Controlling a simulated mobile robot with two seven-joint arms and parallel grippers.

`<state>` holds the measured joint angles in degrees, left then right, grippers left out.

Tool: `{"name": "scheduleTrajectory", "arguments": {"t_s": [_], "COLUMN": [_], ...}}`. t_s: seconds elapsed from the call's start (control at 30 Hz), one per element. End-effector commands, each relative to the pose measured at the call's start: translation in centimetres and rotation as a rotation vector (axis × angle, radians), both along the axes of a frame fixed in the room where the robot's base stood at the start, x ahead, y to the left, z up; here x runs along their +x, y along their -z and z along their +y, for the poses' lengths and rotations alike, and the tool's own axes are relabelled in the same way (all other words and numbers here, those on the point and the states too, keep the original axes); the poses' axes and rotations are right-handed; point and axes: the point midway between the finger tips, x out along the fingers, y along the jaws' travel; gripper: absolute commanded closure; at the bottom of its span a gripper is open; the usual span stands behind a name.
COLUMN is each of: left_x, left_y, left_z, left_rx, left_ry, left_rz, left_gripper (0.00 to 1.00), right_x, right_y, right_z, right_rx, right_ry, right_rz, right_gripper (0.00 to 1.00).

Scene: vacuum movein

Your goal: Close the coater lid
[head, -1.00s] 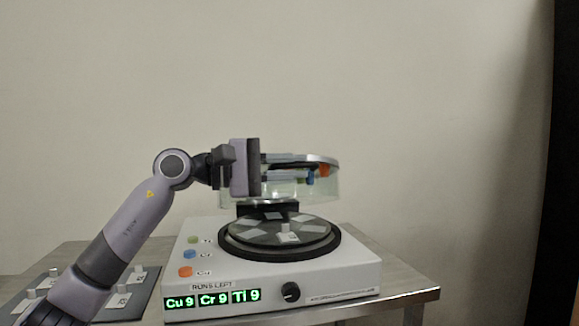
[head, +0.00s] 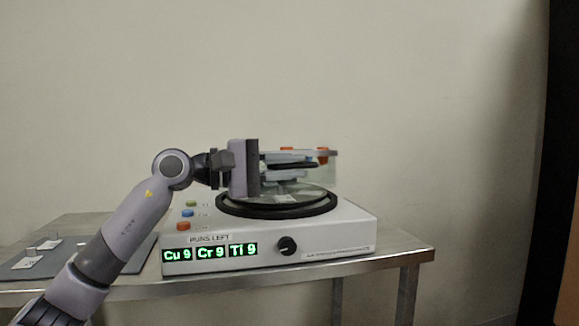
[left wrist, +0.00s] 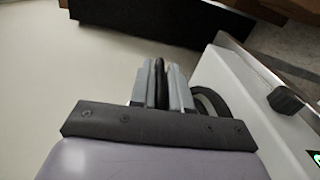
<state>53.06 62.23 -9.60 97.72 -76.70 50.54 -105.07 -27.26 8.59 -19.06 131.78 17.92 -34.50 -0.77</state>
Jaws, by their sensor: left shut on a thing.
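The coater (head: 330,240) is a white box on the table, with a black ring (head: 330,208) on top. I cannot tell whether the lid's rim touches the ring. My left gripper (head: 300,168) comes in from the left and is shut on the lid's black handle (head: 292,166). In the left wrist view the left gripper (left wrist: 158,75) has the dark handle bar (left wrist: 157,82) between its two grey fingers. My right gripper is not in view.
A grey mat (head: 20,268) with small pieces lies on the metal table (head: 100,226) at left. The wall behind is bare.

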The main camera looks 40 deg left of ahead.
Motion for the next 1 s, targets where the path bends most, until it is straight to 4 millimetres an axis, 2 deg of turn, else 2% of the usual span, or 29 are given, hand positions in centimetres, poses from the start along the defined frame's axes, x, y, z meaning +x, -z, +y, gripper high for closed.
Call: {"name": "scheduleTrajectory", "arguments": {"t_s": [0.1, 0.13, 0.2, 0.57, 1.0], "left_x": [0.0, 0.0, 0.0, -0.3, -4.5], "left_y": [-0.1, -0.1, -0.1, 0.0, 0.3], "left_z": [0.0, 0.0, 0.0, 0.3, 3.7], "left_rx": [-0.001, -0.001, -0.001, -0.001, 0.0], "left_ry": [0.0, 0.0, 0.0, -0.001, -0.002], "left_rz": [-0.001, -0.001, -0.001, -0.001, 0.002], "left_gripper": [1.0, 0.8, 0.62, 0.62, 0.62], "right_x": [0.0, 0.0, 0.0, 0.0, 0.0], "right_y": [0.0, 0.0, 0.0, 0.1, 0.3], "right_z": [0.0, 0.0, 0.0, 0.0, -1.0], "right_rx": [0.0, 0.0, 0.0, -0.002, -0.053], "right_ry": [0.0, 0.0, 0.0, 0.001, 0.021], "right_rz": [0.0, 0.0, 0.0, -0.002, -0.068], "right_gripper": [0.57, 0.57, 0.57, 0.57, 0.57]}}
